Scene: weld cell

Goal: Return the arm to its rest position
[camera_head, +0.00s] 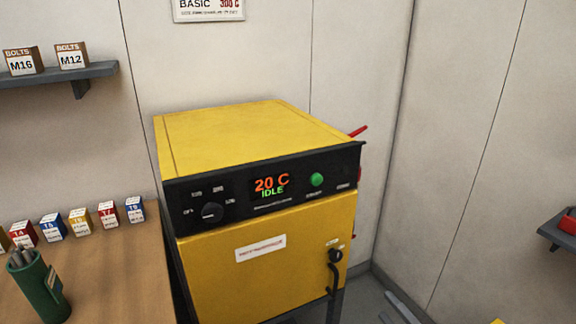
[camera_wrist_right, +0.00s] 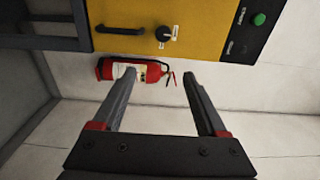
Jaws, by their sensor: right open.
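My right gripper (camera_wrist_right: 160,76) shows in the right wrist view with its two dark fingers apart and nothing held between them. The yellow oven (camera_head: 265,248) stands in the middle of the head view, its door shut. Its display (camera_head: 271,186) reads 20 C and IDLE. The oven front also shows along the top of the right wrist view (camera_wrist_right: 133,44). A red fire extinguisher (camera_wrist_right: 152,71) appears beyond the fingertips, partly covered by the left finger. My left gripper is in neither view.
A wooden bench (camera_head: 115,275) at the left holds several small labelled boxes (camera_head: 108,215) and a green cup of rods (camera_head: 40,287). A wall shelf (camera_head: 60,75) carries two bolt boxes. Another shelf (camera_head: 556,233) is at the right edge. Walls close in behind and right of the oven.

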